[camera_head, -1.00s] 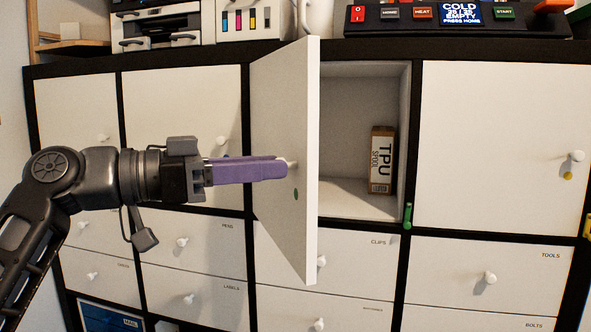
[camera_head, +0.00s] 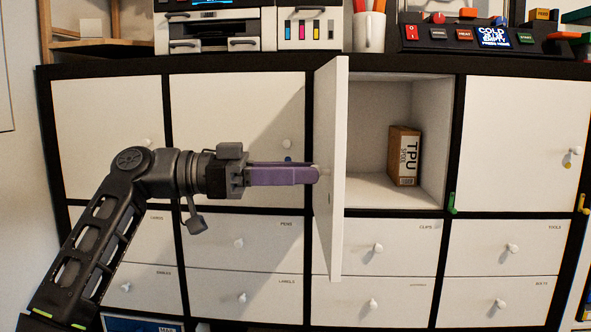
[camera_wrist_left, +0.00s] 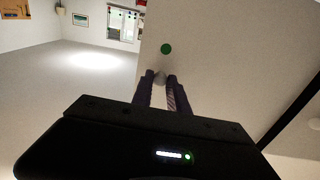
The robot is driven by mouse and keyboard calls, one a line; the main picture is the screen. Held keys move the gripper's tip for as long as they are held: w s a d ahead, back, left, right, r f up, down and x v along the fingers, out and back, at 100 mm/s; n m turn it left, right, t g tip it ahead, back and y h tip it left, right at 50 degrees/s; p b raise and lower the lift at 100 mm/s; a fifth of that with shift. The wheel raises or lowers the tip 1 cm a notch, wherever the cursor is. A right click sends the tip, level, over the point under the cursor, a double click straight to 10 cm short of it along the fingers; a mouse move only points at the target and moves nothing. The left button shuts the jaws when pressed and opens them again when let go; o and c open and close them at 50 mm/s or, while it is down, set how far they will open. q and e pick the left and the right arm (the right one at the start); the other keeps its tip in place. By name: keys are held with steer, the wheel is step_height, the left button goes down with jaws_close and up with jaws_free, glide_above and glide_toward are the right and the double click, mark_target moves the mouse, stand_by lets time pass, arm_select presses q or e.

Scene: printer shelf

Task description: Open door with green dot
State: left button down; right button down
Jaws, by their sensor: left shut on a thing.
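The door with the green dot (camera_head: 340,200) stands swung well out from the shelf, seen almost edge-on in the head view. Its green dot (camera_wrist_left: 166,49) shows clearly in the left wrist view, just beyond my fingertips. My left gripper (camera_head: 314,174) has its purple fingers shut on the door's white knob (camera_wrist_left: 160,79). The knob is mostly hidden between the fingers in the head view. Behind the door, the open compartment (camera_head: 370,95) holds a brown and white TPU box (camera_head: 405,156). My right gripper is in neither view.
Closed doors flank the open compartment, including one with a yellow dot (camera_head: 565,164) at the right. White-knobbed drawers (camera_head: 375,248) lie below. A printer (camera_head: 210,30) and a control panel (camera_head: 470,38) stand on top. A green hook (camera_head: 452,204) hangs at the compartment's lower right.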

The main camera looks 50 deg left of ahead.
arm_select(q)
steer(key=shift+r, duration=0.1)
steer(key=c, duration=1.3)
jaws_free()
steer(key=p+v, duration=0.7)
steer(key=p, duration=0.2)
steer(key=shift+s+a, duration=0.2)
steer(key=shift+s, duration=0.1)
